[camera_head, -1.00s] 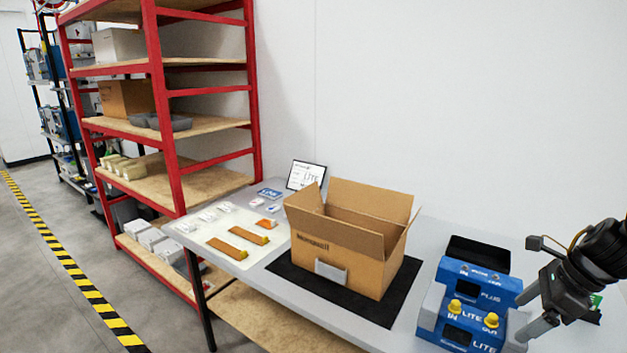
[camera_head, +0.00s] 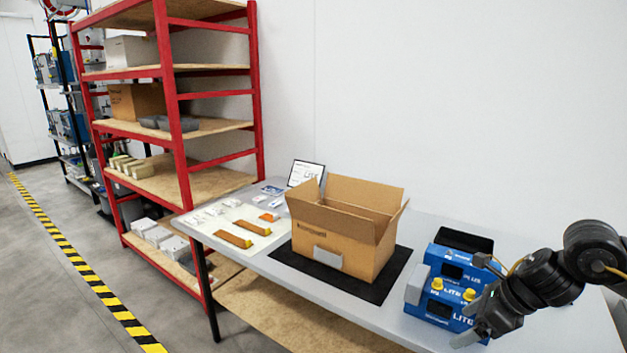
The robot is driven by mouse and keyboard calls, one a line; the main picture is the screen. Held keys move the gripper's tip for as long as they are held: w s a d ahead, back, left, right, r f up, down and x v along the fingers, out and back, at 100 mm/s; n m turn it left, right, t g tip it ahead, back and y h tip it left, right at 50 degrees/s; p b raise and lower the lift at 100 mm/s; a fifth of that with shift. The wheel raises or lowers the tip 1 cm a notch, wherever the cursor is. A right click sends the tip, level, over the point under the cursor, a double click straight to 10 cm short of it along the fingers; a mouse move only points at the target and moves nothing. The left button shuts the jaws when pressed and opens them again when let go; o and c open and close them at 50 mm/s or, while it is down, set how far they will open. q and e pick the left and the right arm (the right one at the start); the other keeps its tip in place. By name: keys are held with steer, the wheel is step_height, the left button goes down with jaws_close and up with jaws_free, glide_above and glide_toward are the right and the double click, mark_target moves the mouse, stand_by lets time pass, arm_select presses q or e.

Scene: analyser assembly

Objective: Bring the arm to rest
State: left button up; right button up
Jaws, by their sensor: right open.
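My right gripper (camera_head: 478,330) hangs at the lower right of the head view, in front of the blue analyser units. Its jaws are open, and I see nothing between them. A blue LITE unit (camera_head: 437,305) with yellow knobs stands at the table's right part, partly hidden by the gripper. A second blue unit (camera_head: 453,262) stands behind it, with its right side covered by my arm. My left gripper is not in view.
An open cardboard box (camera_head: 326,246) stands on a black mat (camera_head: 384,284) on the grey table (camera_head: 262,268). Orange-brown parts (camera_head: 233,240) lie on a white sheet to its left. A red shelf rack (camera_head: 176,130) stands further left. A yellow-black floor stripe (camera_head: 85,270) runs beyond.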

steer(key=s+a+f+m+t+y, duration=0.1)
steer(key=s+a+f+m+t, duration=0.3)
steer(key=a+m, duration=0.65)
steer(key=a+f+m+t+y, duration=0.2)
steer(key=a+f+m, duration=0.4)
steer(key=a+m, duration=0.45)
steer(key=s+d+f+m+g+h, duration=0.2)
steer(key=s+d+f+m, duration=0.2)
steer(key=s+m, duration=0.4)
steer(key=s+d+f+m+g+h, duration=0.3)
steer(key=s+d+f+m, duration=0.15)
steer(key=s+m, duration=0.3)
steer(key=s+d+f+m+g+h, duration=0.25)
steer(key=s+f+m, duration=0.25)
steer(key=s+m, duration=0.3)
step_height(320, 180, down, 28)
steer(key=s+r+n, duration=0.1)
steer(key=s, duration=0.2)
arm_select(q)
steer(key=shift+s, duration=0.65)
arm_select(e)
steer(key=s+d+f, duration=0.2)
steer(key=s+f, duration=0.5)
steer(key=s+d+f+g, duration=0.1)
steer(key=s+d+f, duration=0.1)
steer(key=s+f, duration=0.5)
steer(key=shift+s+d+f, duration=0.15)
steer(key=shift+s+d, duration=0.2)
steer(key=shift+d, duration=0.05)
